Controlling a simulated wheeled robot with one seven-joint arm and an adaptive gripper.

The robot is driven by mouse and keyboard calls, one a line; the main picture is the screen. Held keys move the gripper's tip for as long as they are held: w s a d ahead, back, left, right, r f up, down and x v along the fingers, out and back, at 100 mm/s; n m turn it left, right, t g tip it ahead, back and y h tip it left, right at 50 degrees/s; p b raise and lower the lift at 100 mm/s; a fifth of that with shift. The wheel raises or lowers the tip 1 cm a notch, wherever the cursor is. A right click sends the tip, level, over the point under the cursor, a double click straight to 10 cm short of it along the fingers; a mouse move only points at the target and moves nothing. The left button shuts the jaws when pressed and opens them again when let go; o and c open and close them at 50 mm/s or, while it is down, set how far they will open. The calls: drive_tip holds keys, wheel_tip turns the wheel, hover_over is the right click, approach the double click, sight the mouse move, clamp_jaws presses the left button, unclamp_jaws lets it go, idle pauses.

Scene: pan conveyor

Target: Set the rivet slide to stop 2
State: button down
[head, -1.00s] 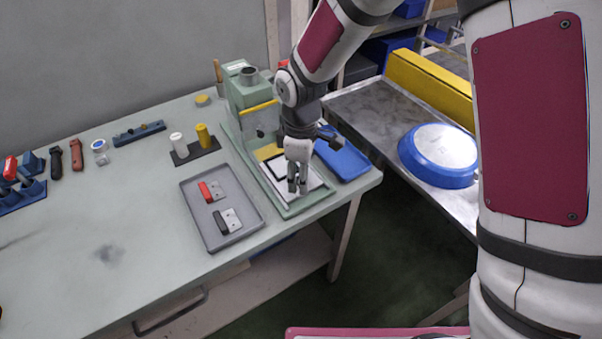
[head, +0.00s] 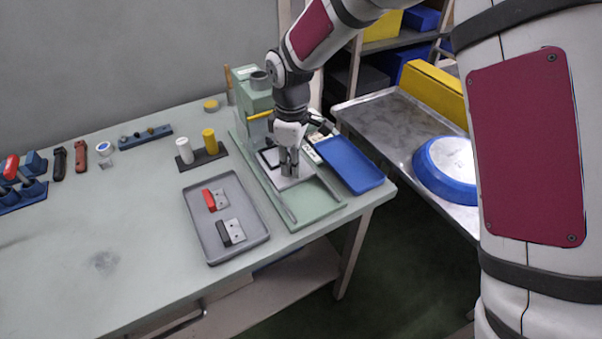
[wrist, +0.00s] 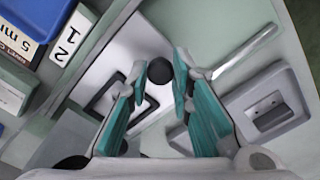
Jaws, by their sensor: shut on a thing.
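The rivet slide (head: 297,184) is a pale plate with a black square frame, on rails in the green press base (head: 320,212). In the wrist view the slide (wrist: 112,62) carries a round black knob (wrist: 159,74) between my fingertips. My gripper (head: 289,170) is shut on this knob; it also shows in the wrist view (wrist: 160,82). A white label (wrist: 70,38) with the numbers 1 and 2 lies beside the slide. The slide sits towards the press body, with bare rails in front. I cannot tell exactly which stop it is at.
A blue tray (head: 356,180) stands close to the right of the press. A grey tray (head: 258,238) with a red-handled and a black-handled part lies to the left. White and yellow cylinders (head: 209,137) stand behind it. The table's front left is clear.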

drive_tip(key=c, duration=1.4)
unclamp_jaws()
wheel_tip(320, 180, up, 12)
